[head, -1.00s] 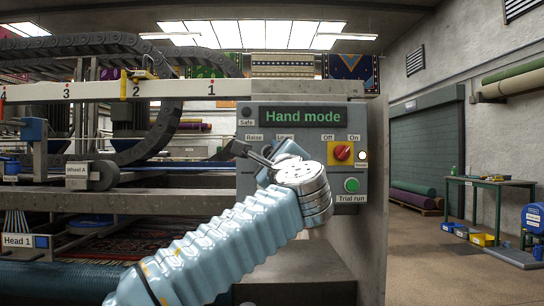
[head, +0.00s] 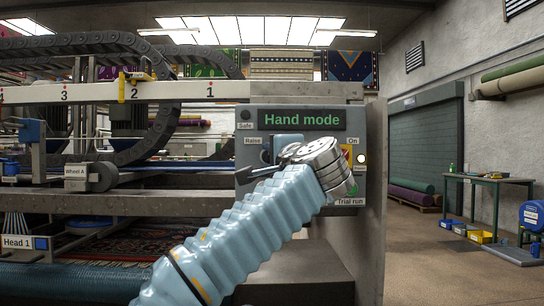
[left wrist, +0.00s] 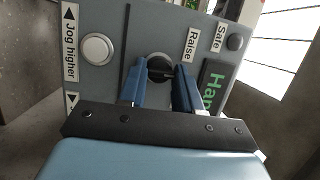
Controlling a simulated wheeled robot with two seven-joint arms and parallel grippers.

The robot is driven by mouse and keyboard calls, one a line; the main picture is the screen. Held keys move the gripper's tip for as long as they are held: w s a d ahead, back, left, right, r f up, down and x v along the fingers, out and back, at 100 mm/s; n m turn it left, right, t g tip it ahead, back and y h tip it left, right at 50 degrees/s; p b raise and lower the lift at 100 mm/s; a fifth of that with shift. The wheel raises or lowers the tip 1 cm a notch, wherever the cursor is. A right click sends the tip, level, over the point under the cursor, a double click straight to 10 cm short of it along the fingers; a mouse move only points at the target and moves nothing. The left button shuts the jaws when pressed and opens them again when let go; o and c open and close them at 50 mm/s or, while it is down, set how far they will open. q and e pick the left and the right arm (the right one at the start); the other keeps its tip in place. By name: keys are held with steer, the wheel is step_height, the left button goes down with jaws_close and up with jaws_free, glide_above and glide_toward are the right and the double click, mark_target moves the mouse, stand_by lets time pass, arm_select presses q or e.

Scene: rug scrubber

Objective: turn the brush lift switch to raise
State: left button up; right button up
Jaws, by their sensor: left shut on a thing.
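The grey control panel (head: 300,109) stands at the machine's right end, its screen (head: 302,120) reading "Hand mode". The brush lift switch, a dark round knob (left wrist: 158,66), shows in the left wrist view beside the "Raise" label (left wrist: 191,43). My left gripper (left wrist: 160,82) has its two blue fingers on either side of the knob's grip and is shut on it. In the head view my left gripper (head: 268,155) and wrist cover the switch and the label to its right. The "Raise" label (head: 253,140) shows there. The knob's exact pointing is hard to read. My right gripper is out of view.
A white button (left wrist: 97,48) by "Jog higher" sits beside the switch. My wrist largely hides the red selector and the green trial run button. The lamp (head: 361,158) is lit. A green table (head: 490,178) stands on open floor at right.

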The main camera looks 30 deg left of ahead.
arm_select(q)
steer(key=shift+n+g+h, duration=0.4)
steer(key=shift+n+h, duration=0.15)
steer(key=shift+n, duration=1.15)
steer(key=shift+n+g+h, duration=0.4)
steer(key=shift+n+h, duration=0.15)
steer(key=shift+n, duration=1.15)
steer(key=o, duration=1)
steer(key=shift+w, duration=0.1)
steer(key=shift+r, duration=0.1)
steer(key=v, duration=1.4)
steer(key=shift+b, duration=0.3)
